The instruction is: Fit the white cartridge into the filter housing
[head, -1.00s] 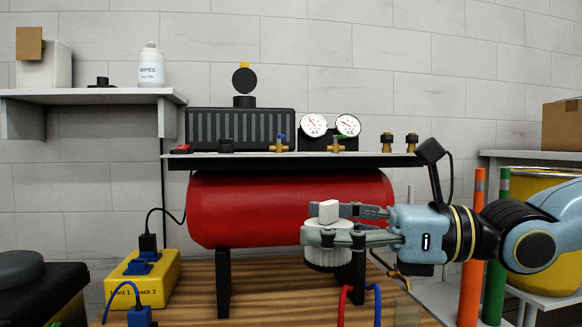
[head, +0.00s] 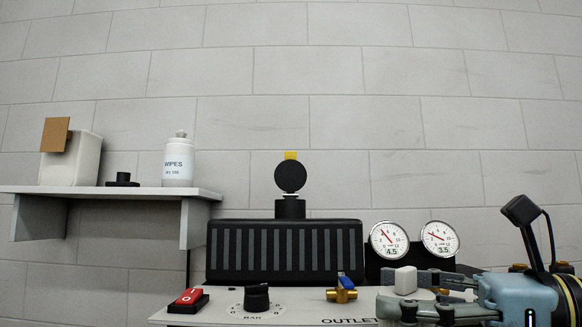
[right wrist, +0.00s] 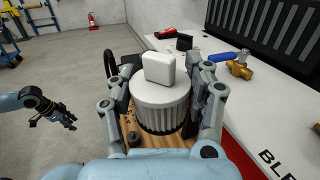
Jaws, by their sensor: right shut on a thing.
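The white cartridge (right wrist: 160,101) has a pleated side and a white block-shaped knob on top. My right gripper (right wrist: 160,108) is shut around it, one finger on each side. In the head view the right gripper (head: 405,300) is at the lower right; only the cartridge's knob (head: 405,280) shows, its body cut off below. A black round cup with an upright disc and a yellow tab (head: 290,207) stands behind the black finned block; it looks like the filter housing. Its inside is hidden. My left gripper (right wrist: 62,118) shows small at the left of the right wrist view, empty, its fingers apart.
The black finned block (head: 285,252) and two gauges (head: 412,240) stand at the back of the white panel (head: 255,316). A red switch (head: 188,300), a black knob and a brass valve (head: 342,290) rise in front. A shelf (head: 110,191) holds a wipes bottle.

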